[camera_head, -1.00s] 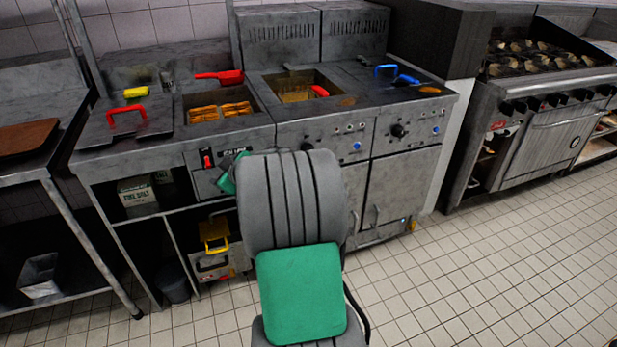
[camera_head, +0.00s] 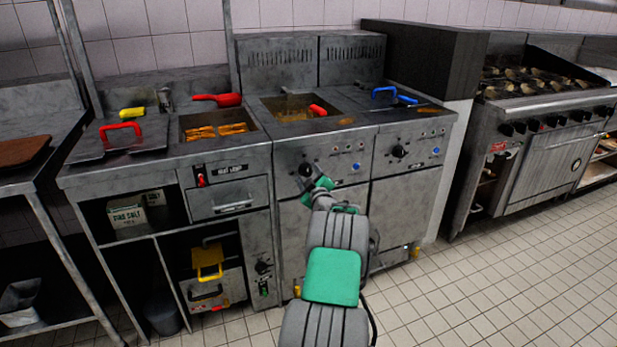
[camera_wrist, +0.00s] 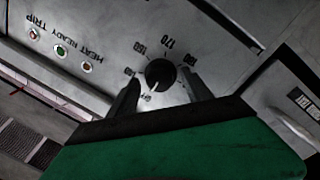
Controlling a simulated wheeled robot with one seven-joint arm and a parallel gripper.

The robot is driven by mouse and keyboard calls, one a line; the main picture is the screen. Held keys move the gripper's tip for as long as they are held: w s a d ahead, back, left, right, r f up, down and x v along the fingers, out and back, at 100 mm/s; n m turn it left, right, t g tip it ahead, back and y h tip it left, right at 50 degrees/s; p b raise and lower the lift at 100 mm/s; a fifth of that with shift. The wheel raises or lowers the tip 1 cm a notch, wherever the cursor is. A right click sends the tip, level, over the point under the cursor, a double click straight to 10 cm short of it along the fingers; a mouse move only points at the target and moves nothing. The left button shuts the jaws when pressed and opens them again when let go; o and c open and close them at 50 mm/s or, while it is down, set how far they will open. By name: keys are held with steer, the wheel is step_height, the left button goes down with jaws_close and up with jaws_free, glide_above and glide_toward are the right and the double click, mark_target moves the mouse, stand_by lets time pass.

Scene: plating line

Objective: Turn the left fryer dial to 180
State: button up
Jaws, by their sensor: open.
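The left fryer dial (camera_head: 305,169) is a round black knob on the left fryer's front panel. In the wrist view the dial (camera_wrist: 160,73) sits between my fingertips, and its white pointer is toward the mark that seems to read OFF. My gripper (camera_head: 316,184) is at the panel, just below and right of the dial in the head view. In the wrist view my gripper (camera_wrist: 160,79) is open, one finger on each side of the dial. Whether the fingers touch it I cannot tell.
The right fryer dial (camera_head: 398,151) is on the panel to the right. Indicator lights (camera_wrist: 60,50) lie beside the left dial. A red-handled basket (camera_head: 295,108) is in the left fryer above. Tiled floor (camera_head: 480,290) is free at the right.

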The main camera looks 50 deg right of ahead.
steer(key=shift+c, duration=0.2)
jaws_close()
stand_by(0.4)
steer(key=shift+m, duration=0.3)
